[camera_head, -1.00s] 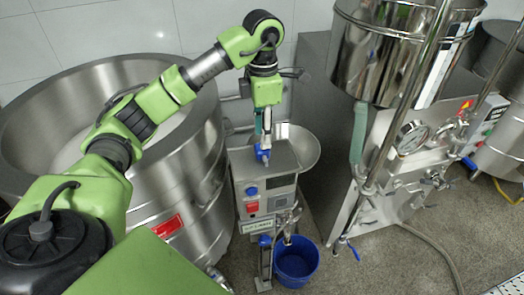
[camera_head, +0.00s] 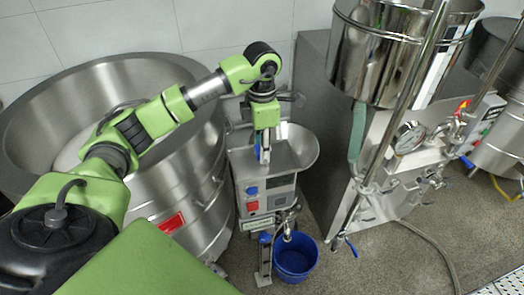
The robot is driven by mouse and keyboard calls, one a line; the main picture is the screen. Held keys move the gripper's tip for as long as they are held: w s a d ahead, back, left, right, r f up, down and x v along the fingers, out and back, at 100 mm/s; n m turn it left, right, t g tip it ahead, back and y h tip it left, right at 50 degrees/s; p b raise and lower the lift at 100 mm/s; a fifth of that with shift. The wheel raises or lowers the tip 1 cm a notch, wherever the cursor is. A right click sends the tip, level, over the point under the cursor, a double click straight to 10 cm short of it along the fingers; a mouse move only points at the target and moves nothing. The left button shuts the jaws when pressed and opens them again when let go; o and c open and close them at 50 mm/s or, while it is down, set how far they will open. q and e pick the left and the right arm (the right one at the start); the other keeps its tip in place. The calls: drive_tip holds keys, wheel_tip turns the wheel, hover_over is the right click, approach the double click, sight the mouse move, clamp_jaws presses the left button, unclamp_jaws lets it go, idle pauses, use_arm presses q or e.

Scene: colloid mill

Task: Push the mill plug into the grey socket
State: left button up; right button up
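The colloid mill (camera_head: 268,203) stands in the middle, with a steel bowl (camera_head: 305,150) on top and a front panel carrying a blue part and a red part. My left gripper (camera_head: 263,158) points down over the mill's top, just left of the bowl. Small blue and teal parts show at its fingers, too small to tell whether they are the plug. I cannot make out the grey socket for certain. Whether the fingers are open or shut is also unclear. My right gripper is not in view.
A large steel vat (camera_head: 190,180) stands left of the mill, close under my arm. A blue bucket (camera_head: 295,258) sits on the floor before the mill. A steel tank (camera_head: 392,45) and a machine with a gauge (camera_head: 408,138) stand to the right. The floor right of the bucket is mostly clear.

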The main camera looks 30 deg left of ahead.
use_arm(q)
drive_tip(key=shift+c, duration=1.2)
drive_tip(key=shift+r+b, duration=0.4)
drive_tip(key=shift+b, duration=0.05)
wheel_tip(320, 180, up, 2)
drive_tip(key=shift+d+r+b, duration=0.1)
drive_tip(key=shift+r+b, duration=0.1)
drive_tip(key=shift+b, duration=0.6)
drive_tip(key=s+d+r+b, duration=0.1)
drive_tip(key=s+d+r, duration=0.6)
drive_tip(key=d+r, duration=0.2)
drive_tip(key=shift+d+r, duration=0.4)
drive_tip(key=shift+d, duration=1)
